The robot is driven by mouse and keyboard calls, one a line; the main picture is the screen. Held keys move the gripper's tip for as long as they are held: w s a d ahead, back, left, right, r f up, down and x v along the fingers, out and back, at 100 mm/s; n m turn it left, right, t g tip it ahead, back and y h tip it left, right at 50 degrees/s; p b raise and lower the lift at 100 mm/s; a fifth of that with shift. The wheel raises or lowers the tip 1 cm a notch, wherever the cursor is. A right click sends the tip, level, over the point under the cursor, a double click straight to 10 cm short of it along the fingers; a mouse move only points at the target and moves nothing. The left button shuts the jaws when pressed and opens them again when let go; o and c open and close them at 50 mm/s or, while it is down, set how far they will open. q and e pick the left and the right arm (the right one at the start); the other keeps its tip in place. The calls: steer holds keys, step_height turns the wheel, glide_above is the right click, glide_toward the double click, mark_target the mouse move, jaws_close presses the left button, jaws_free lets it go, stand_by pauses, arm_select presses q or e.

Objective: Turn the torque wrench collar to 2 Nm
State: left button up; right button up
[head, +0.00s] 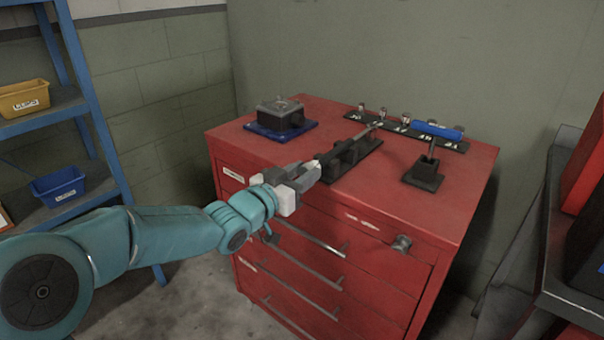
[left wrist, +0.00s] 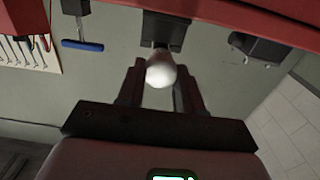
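The torque wrench (head: 347,153) appears to lie in a black cradle (head: 372,148) on top of the red cabinet, its far end pointing toward the back right. My left gripper (head: 308,176) is at its near end, by the cabinet's front edge. In the left wrist view a rounded white end (left wrist: 160,70) sits between my left gripper's two dark fingers (left wrist: 160,84). The fingers stand close on either side of it; I cannot tell whether they press on it. The collar's scale cannot be read. My right gripper is not in view.
The red cabinet (head: 440,207) also carries a black device (head: 281,113) on a blue mat, a strip of several sockets (head: 399,127), and a blue-handled tool (head: 437,130) on a black stand (head: 424,174). A blue shelf (head: 85,95) stands left. A dark bench (head: 560,250) stands right.

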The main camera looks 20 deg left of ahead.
arm_select(q)
steer(key=shift+d+f+m+b, duration=0.1)
steer(key=shift+m+b, duration=2.9)
steer(key=shift+m, duration=0.7)
steer(key=shift+d+f+m+b, duration=0.1)
steer(key=shift+m+b, duration=2.85)
steer(key=shift+m, duration=0.75)
steer(key=o, duration=1)
steer(key=shift+o, duration=0.2)
steer(key=p+v, duration=0.2)
steer(key=v, duration=1.4)
steer(key=shift+s, duration=0.25)
